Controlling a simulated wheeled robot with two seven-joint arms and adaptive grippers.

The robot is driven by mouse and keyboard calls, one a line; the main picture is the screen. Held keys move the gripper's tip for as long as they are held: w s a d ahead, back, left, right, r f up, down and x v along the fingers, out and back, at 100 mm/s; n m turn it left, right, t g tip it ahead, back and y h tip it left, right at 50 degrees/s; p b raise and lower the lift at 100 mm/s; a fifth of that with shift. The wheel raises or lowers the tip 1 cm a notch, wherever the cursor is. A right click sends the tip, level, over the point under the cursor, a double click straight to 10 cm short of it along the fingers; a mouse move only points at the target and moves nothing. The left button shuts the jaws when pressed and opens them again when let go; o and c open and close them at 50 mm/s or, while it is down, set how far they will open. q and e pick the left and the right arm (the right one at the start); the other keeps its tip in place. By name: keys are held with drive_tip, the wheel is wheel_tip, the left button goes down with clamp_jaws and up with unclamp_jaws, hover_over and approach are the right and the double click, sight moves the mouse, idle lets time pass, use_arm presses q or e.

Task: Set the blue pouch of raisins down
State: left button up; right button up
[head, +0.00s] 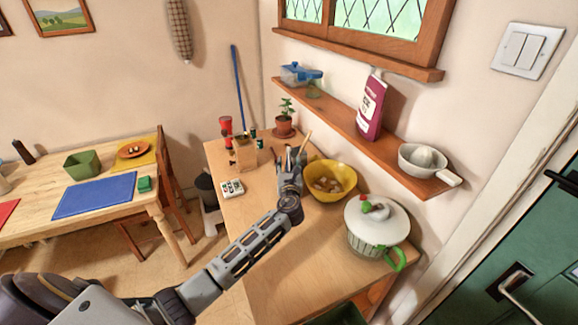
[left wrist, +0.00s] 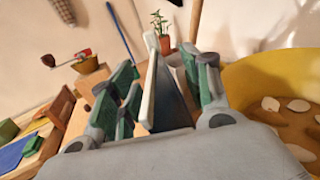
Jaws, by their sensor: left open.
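My left gripper (head: 289,160) is low over the wooden counter, just left of the yellow bowl. In the left wrist view its green-padded fingers (left wrist: 165,85) are apart. Between them stands a thin upright thing with a pale edge and a dark blue face (left wrist: 172,95), probably the blue pouch seen edge-on. I cannot tell whether a finger touches it, and its foot is hidden by the gripper body. In the head view the gripper hides most of this spot, and I cannot make out the pouch clearly. My right gripper is not in view.
The yellow bowl (head: 332,181) holds pale pieces. A lidded white pot (head: 377,228) stands nearer on the counter (head: 265,285). A potted plant (head: 284,123), wooden block (head: 245,155) and small white box (head: 232,189) stand beyond. A shelf (head: 345,125) holds a purple bag (head: 371,105).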

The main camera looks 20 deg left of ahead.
use_arm(q)
drive_tip(key=b+v, duration=0.1)
drive_tip(key=v, duration=1)
drive_tip(key=shift+s, duration=0.3)
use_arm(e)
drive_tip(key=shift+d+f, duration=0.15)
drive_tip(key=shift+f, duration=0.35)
use_arm(q)
drive_tip(key=shift+o, duration=0.2)
drive_tip(key=shift+d, duration=0.1)
